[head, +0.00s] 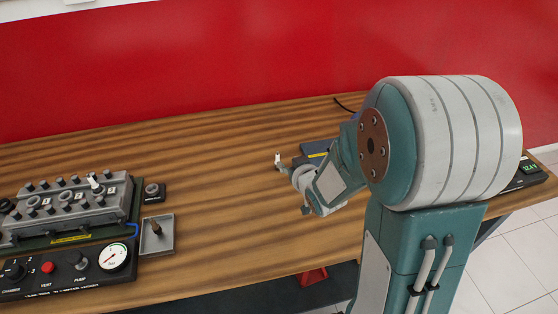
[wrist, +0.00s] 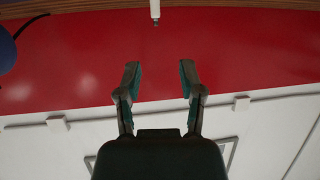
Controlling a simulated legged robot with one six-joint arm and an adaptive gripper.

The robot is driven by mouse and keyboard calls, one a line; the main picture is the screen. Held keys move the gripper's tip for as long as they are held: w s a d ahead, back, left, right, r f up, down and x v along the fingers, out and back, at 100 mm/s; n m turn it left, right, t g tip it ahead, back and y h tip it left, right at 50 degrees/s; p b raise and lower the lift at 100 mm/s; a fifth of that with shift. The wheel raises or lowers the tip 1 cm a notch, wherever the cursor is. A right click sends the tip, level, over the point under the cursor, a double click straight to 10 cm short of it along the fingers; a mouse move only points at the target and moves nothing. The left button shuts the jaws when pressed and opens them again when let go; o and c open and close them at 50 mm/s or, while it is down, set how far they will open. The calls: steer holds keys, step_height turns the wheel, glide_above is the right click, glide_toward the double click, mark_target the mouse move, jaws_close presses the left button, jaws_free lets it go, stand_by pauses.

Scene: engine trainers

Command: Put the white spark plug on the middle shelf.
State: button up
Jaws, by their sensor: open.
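My gripper (wrist: 160,66) is open and empty in the wrist view, its two fingers apart. A white spark plug (wrist: 155,8) shows at the top edge there, beyond the fingertips and in line with the gap, apart from both. Its upper part is cut off by the frame. In the head view a small white piece (head: 277,157) stands by the end of my arm; it looks like the same plug, but is too small to be sure. Another white plug-like piece (head: 93,181) stands tilted on the grey engine block (head: 118,198). No shelf can be made out.
A control panel (head: 70,268) with a gauge lies at the front left. A small grey tray (head: 166,240) holds a brown piece. A dark device (head: 318,148) is partly hidden behind my arm. The wooden table (head: 225,200) is clear between block and arm; a red wall (head: 200,60) stands behind.

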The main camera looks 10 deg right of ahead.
mark_target(278, 153)
steer(key=x, duration=0.5)
steer(key=shift+d+f, duration=0.1)
steer(key=shift+d, duration=0.2)
steer(key=x, duration=0.5)
steer(key=shift+w+a+f, duration=0.15)
steer(key=shift+a+f, duration=0.1)
steer(key=shift+w+d+f, duration=0.1)
steer(key=shift+w+d, duration=0.05)
steer(key=shift+w, duration=0.1)
jaws_close()
